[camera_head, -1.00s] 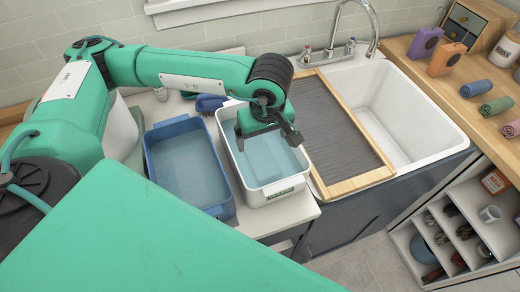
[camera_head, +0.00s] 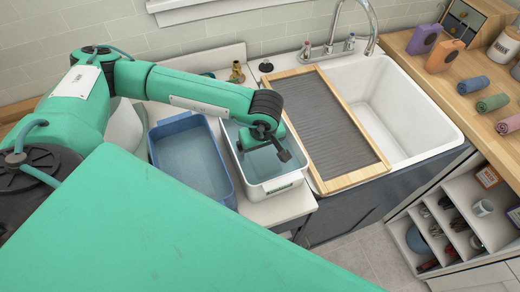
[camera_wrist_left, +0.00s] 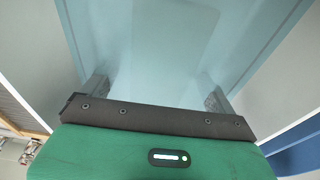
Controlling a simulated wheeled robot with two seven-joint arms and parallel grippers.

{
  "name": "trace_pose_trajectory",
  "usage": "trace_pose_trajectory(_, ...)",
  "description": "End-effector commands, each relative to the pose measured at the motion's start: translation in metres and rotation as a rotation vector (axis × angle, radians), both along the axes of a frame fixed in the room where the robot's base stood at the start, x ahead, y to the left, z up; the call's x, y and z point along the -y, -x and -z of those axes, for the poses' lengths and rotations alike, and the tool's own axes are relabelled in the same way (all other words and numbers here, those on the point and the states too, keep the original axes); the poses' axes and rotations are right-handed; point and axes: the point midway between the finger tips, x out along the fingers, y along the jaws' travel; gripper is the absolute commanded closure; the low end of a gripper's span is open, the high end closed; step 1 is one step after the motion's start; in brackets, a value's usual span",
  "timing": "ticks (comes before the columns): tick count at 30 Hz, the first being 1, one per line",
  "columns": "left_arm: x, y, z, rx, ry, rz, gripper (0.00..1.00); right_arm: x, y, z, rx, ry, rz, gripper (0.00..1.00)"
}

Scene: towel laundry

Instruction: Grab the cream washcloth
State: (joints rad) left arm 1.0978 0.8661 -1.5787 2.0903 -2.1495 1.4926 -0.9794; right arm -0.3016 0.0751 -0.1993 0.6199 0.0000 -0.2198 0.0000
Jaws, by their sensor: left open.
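My left gripper (camera_head: 270,150) is low inside the white basin (camera_head: 279,186), at or in its bluish water. In the left wrist view its two fingers stand wide apart, with nothing gripped between them (camera_wrist_left: 157,90). Below and between the fingers lies a paler flat shape with straight edges (camera_wrist_left: 165,45), seen through the water. It may be the cream washcloth, but the blue tint hides its colour. The cloth cannot be made out in the head view. My right gripper is not in view.
A blue basin (camera_head: 228,192) of water stands left of the white one. A wood-framed ribbed board (camera_head: 345,183) and the sink (camera_head: 432,132) are to the right. Rolled cloths (camera_head: 473,85) lie on the wooden counter. The basin walls stand close around my left gripper.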

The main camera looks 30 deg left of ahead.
Motion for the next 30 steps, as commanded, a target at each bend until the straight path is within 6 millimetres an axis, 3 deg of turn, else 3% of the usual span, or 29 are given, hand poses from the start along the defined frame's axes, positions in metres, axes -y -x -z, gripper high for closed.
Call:
trace_pose_trajectory(2,0.000,0.000,0.000,0.000,0.000,0.000,0.13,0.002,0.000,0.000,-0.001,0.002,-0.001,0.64)
trace_pose_trajectory(9,0.000,0.000,0.000,0.000,0.000,0.000,0.60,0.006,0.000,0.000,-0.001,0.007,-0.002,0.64)
trace_pose_trajectory(22,0.000,-0.001,-0.009,0.004,0.002,0.000,0.60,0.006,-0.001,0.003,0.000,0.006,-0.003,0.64)
trace_pose_trajectory(26,0.000,-0.001,-0.024,0.005,0.002,0.000,0.60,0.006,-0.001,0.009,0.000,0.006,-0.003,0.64)
trace_pose_trajectory(30,0.000,-0.002,-0.052,0.007,0.002,0.000,0.60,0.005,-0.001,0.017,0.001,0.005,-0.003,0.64)
